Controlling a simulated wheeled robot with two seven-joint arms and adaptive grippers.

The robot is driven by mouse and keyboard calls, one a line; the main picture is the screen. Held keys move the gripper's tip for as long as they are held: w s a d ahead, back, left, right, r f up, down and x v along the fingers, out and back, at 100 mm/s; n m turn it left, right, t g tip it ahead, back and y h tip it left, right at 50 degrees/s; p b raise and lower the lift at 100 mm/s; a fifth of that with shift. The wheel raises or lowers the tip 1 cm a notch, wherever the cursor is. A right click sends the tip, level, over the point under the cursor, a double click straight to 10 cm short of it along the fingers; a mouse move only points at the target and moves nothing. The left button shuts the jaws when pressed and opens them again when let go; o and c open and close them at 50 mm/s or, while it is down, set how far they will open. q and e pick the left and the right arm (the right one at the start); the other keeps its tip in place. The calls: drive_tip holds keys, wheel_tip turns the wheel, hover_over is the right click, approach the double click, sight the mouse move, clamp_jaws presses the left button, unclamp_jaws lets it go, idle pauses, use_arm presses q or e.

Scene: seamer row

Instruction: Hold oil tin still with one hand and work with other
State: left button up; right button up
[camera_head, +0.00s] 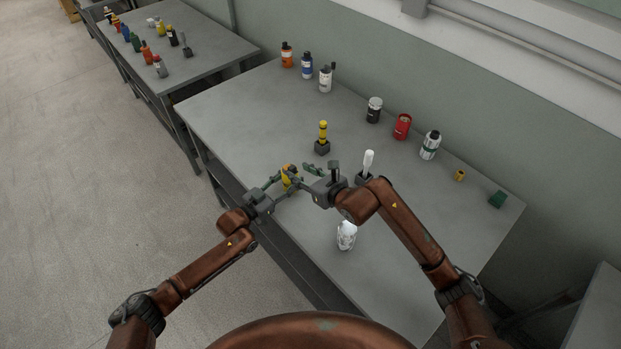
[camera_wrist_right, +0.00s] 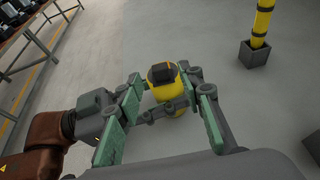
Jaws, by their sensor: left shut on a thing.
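The oil tin is a yellow container (camera_head: 287,183) with a black cap. It stands near the front edge of the grey table and is partly hidden by my grippers. In the right wrist view the yellow tin (camera_wrist_right: 168,92) shows its black cap clearly. My left gripper (camera_head: 280,186) reaches in from the left and is shut on the tin. My right gripper (camera_head: 302,175) is beside the tin's upper part, its fingers spread. In the right wrist view its green-padded fingers (camera_wrist_right: 160,133) are apart, and I see nothing gripped between them.
A yellow item in a dark block (camera_head: 322,147) and a white one in another block (camera_head: 367,163) stand behind. A white bottle (camera_head: 347,237) stands at the front. Several bottles and cans line the back, including a red can (camera_head: 402,127). The table's left part is clear.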

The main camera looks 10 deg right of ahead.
drive_tip(key=v, duration=0.6)
drive_tip(key=shift+s, duration=0.25)
drive_tip(key=shift+d+r, duration=0.1)
use_arm(q)
drive_tip(key=o, duration=1.3)
